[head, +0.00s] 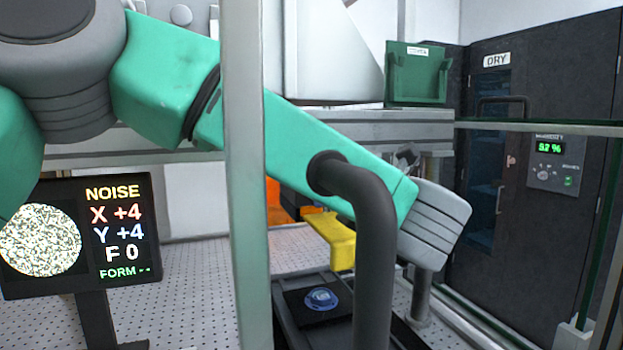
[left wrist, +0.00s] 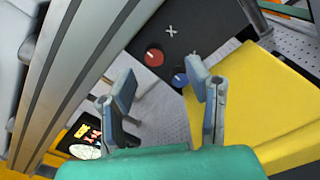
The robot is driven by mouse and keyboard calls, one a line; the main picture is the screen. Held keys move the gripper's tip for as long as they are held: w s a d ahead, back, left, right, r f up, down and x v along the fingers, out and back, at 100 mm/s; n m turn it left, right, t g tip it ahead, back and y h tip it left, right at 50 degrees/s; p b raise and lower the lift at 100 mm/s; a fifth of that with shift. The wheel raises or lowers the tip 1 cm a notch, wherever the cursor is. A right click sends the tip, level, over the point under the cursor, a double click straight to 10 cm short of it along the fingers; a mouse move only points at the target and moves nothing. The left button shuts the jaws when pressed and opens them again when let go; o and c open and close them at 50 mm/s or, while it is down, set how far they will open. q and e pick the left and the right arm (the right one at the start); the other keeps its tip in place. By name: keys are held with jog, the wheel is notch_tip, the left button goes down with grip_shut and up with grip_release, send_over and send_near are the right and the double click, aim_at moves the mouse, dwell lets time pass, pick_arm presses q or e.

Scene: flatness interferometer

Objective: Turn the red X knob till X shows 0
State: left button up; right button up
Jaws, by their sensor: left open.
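In the left wrist view the red knob (left wrist: 154,56) sits on a dark panel (left wrist: 198,22) beside a white X mark (left wrist: 170,30). A blue knob (left wrist: 180,80) is close to it, nearer my fingers. My left gripper (left wrist: 160,88) is open and empty, its blue-grey fingers apart; the red knob appears beyond the fingertips, not touched. In the head view the display (head: 122,232) reads NOISE, X +4, Y +4, F 0 and FORM with dashes, beside a speckled disc. My left arm crosses that view; its fingers and the red knob cannot be made out there. My right gripper is not in view.
A light upright post (head: 246,180) and a thick dark curved bar (head: 372,250) stand before my arm. A yellow part (head: 335,240) hangs above a dark block with a blue round piece (head: 321,298). A dark DRY cabinet (head: 540,90) stands right, behind glass edges.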

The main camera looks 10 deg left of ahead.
pick_arm(q)
jog(key=x, duration=0.2)
jog(key=p+x, duration=0.1)
jog(key=x, duration=0.3)
jog(key=shift+s+a, duration=0.1)
jog(key=shift+a, duration=0.6)
jog(key=shift+d, duration=0.25)
jog(key=shift+c, duration=0.3)
jog(key=shift+d, duration=0.2)
grip_shut()
jog(key=shift+a, duration=0.15)
